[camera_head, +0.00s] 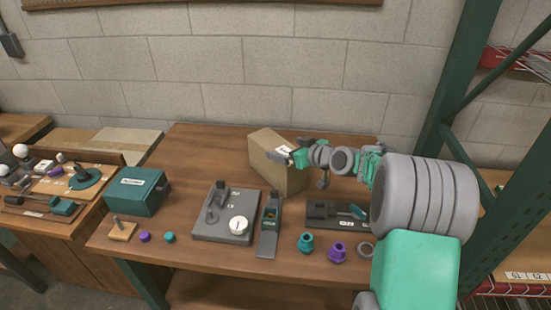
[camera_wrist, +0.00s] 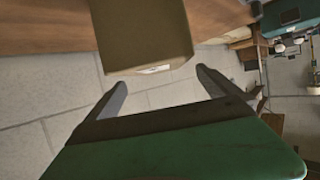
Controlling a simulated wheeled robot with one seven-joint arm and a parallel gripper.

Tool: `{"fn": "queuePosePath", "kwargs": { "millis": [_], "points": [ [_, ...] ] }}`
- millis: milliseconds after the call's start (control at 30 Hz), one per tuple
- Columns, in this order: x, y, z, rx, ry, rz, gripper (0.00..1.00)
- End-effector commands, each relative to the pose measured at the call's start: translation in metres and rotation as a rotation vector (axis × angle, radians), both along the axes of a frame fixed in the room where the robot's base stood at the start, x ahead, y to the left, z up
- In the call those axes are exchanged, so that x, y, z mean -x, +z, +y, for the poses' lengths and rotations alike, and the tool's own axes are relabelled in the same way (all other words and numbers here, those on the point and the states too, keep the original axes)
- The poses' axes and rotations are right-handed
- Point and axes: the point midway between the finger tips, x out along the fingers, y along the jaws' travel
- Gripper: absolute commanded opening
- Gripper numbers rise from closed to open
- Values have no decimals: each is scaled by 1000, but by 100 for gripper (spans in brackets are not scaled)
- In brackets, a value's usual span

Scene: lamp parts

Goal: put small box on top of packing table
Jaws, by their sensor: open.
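The small box is a brown cardboard box (camera_head: 268,152) at the back middle of the packing table (camera_head: 200,150), a brown wooden top. My gripper (camera_head: 290,156) is at the box's upper right side, and the arm reaches in from the right. In the wrist view the box (camera_wrist: 143,35) shows at the top centre with a white label on its edge. The two fingers of my gripper (camera_wrist: 160,88) are spread wide, with the box ahead of the gap. No grip on the box shows.
A grey scale (camera_head: 222,228), a dark handheld device (camera_head: 270,225), a teal toolbox (camera_head: 137,190) and a black tray (camera_head: 335,216) stand on the table. Small teal and purple parts lie near its front edge. A green rack post (camera_head: 462,80) rises at right. A cluttered bench (camera_head: 55,190) is at left.

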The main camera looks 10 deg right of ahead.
Motion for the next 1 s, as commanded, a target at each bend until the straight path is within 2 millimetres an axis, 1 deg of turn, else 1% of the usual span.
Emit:
{"fn": "queuePosePath", "kwargs": {
  "millis": [100,400,500,667,1000],
  "points": [
    [-14,-6,8,0,4,2,100],
    [-54,-24,25,0,2,2,100],
    [-58,-27,26,1,1,2,100],
    [-57,-28,26,1,0,2,99],
    [-57,-27,26,1,0,2,71]
  ]
}}
